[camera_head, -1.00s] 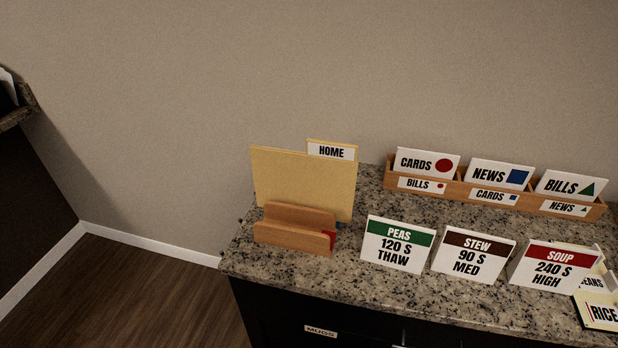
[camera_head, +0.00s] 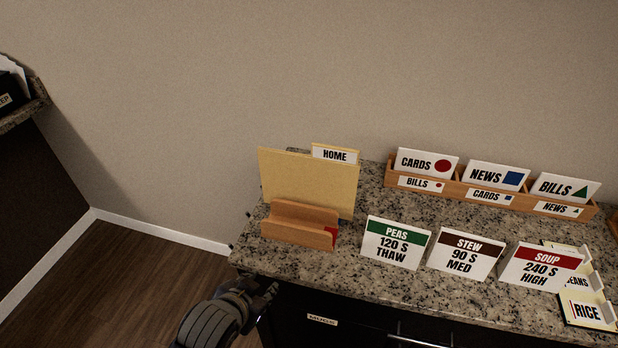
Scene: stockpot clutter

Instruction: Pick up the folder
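A tan folder (camera_head: 308,181) with a tab labelled HOME stands upright in a wooden holder (camera_head: 298,224) near the left end of the granite counter. The holder hides the folder's lower part. A small red piece shows at the holder's right end. My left gripper (camera_head: 268,290) is at the bottom of the view, in front of the counter's front edge, lower than and apart from the folder. It is dark and partly cut off, and its finger opening is not clear. My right gripper is not in view.
Cards labelled PEAS (camera_head: 396,242), STEW (camera_head: 465,254) and SOUP (camera_head: 540,266) stand right of the holder. Behind them is a wooden sorter (camera_head: 455,190) with several cards. A RICE card rack (camera_head: 588,312) is at the far right. A wall stands behind the counter.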

